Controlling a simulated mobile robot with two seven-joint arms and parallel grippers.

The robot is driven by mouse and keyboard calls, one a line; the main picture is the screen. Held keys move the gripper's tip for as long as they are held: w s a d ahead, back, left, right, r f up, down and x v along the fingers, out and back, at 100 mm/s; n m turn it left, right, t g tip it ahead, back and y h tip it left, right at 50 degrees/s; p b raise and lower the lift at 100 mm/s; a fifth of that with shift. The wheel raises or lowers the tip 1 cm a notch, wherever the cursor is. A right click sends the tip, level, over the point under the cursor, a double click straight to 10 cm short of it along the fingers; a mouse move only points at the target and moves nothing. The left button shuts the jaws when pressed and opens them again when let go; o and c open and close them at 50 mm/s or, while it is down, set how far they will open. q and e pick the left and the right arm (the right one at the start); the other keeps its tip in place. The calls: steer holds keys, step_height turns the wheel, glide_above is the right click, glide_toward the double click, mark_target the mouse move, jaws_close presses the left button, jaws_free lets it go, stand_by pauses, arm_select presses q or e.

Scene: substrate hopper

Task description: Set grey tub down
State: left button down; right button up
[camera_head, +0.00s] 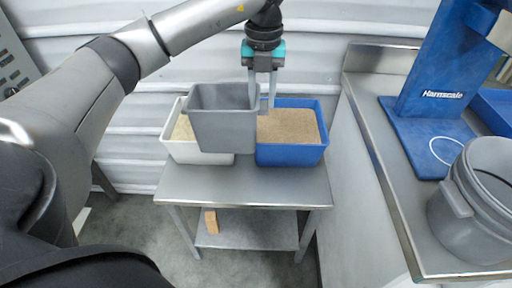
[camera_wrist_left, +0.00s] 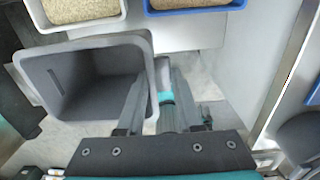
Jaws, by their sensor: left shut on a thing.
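The grey tub (camera_head: 222,125) is held up in the air in front of the white and blue tubs, over the steel stand. My left gripper (camera_head: 262,108) is shut on the tub's right side wall, with its fingers pointing down. In the left wrist view the grey tub (camera_wrist_left: 98,78) shows from above and looks empty, with its wall at the left gripper's fingers (camera_wrist_left: 158,95). The steel stand's top (camera_head: 240,188) is bare along its front. My right gripper is not in view.
A white tub (camera_head: 178,150) and a blue tub (camera_head: 290,154), both with tan grain-like substrate, stand at the back of the stand. A wooden block (camera_head: 211,222) lies on the lower shelf. On the right bench are a blue Harmscale device (camera_head: 428,125) and a grey bucket (camera_head: 470,215).

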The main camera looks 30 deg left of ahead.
arm_select(q)
step_height(320, 180, down, 20)
steer(key=b, duration=0.6)
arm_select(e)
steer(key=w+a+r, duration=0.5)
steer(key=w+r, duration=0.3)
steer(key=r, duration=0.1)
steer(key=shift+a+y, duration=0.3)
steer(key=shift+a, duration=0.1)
arm_select(q)
steer(key=c, duration=0.6)
jaws_free()
steer(key=shift+r, duration=0.1)
steer(key=shift+r+p, duration=2.1)
steer(key=shift+r, duration=3.85)
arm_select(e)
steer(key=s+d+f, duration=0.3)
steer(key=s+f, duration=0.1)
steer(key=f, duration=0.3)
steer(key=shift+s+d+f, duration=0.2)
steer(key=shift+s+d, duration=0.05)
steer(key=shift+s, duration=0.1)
